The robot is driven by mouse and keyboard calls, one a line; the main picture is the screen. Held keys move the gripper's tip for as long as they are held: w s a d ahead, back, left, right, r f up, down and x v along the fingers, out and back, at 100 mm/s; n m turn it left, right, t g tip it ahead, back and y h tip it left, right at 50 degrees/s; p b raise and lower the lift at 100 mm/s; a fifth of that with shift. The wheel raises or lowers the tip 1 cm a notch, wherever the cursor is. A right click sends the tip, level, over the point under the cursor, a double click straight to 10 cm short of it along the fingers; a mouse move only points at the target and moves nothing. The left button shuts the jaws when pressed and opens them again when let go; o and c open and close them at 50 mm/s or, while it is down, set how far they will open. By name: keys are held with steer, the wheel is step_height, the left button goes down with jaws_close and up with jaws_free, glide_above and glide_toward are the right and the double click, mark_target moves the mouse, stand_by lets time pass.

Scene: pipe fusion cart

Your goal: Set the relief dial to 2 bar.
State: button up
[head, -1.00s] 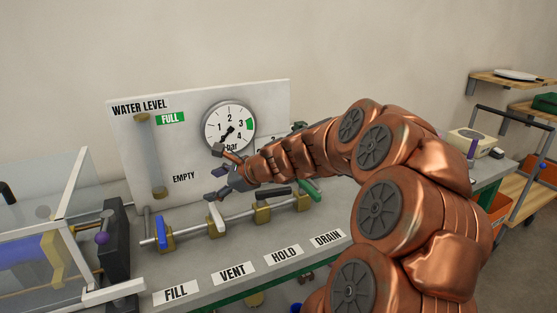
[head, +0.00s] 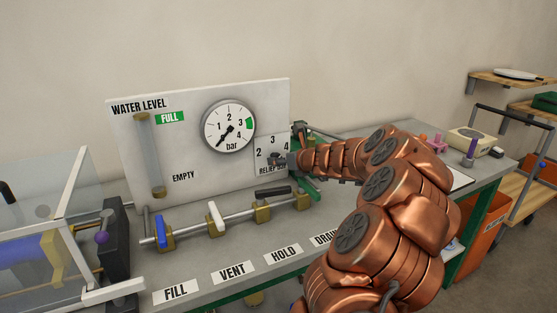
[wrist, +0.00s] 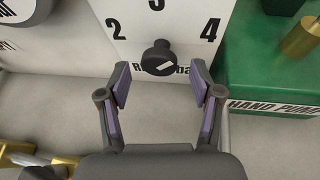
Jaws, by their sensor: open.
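The relief dial (wrist: 159,57) is a dark round knob with a white mark, on a white panel (wrist: 135,40) marked 2, 3 and 4. In the wrist view, its mark slants from lower left to upper right; I cannot tell its exact setting. My gripper (wrist: 160,85) is open and empty, its two purple-padded fingers either side of and just short of the knob. In the head view, my gripper (head: 281,160) is in front of the relief panel (head: 262,146) and covers part of its label and dial.
The pressure gauge (head: 229,127) has its needle toward the lower left, below 1. A green hand pump box (wrist: 265,70) is close right of the fingers.

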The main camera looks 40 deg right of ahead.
steer(key=shift+x, duration=1.1)
steer(key=shift+c, duration=0.2)
steer(key=c, duration=1.1)
